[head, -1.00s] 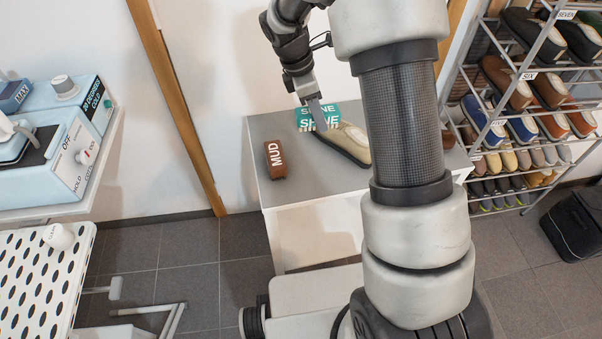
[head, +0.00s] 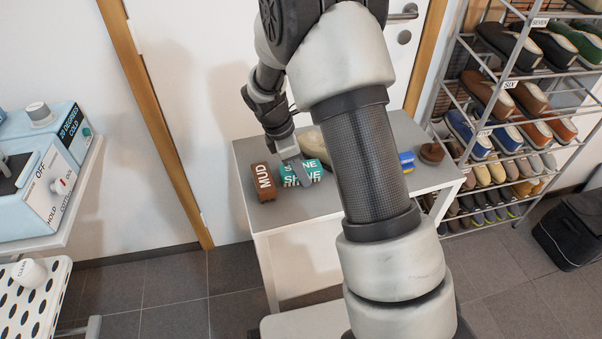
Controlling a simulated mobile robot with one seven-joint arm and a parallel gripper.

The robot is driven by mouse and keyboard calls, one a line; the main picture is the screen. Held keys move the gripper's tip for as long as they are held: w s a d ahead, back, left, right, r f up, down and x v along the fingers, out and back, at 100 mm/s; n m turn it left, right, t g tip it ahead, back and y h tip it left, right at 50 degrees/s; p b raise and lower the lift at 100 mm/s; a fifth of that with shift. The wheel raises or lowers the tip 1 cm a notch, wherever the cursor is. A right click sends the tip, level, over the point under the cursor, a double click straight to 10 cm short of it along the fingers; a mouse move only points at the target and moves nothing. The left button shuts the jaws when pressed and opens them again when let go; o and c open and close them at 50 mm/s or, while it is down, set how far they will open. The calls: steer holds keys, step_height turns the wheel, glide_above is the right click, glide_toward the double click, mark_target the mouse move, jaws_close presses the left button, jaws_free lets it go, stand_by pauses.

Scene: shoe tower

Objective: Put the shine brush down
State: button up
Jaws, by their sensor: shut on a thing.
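The teal shine brush (head: 314,171), lettered SHINE, is at the left part of the grey-topped table (head: 282,206) in the head view. My gripper (head: 300,176) points down and is shut on it from above. The brush looks level and at or very near the tabletop; I cannot tell if it touches. The brown MUD brush (head: 262,182) stands just to its left, with a narrow gap at most. A beige shoe (head: 312,142) lies behind the shine brush, partly hidden by my arm.
A blue-and-yellow item (head: 407,160) and a round brown object (head: 432,153) are at the table's right side. My arm hides the middle of the tabletop. A shoe rack (head: 510,110) stands right of the table. A pale blue machine (head: 45,165) is at far left.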

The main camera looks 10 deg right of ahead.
steer(key=shift+f, duration=0.25)
steer(key=o, duration=1)
steer(key=p+v, duration=0.3)
steer(key=v, duration=0.9)
steer(key=shift+r, duration=0.15)
steer(key=s+d+r+m+t+y, duration=0.35)
steer(key=s+r+m, duration=0.85)
steer(key=s+r, duration=0.45)
steer(key=s+m+t, duration=0.2)
steer(key=s+m, duration=0.4)
steer(key=s, duration=0.2)
steer(key=shift+s+r, duration=0.2)
steer(key=shift+s, duration=0.1)
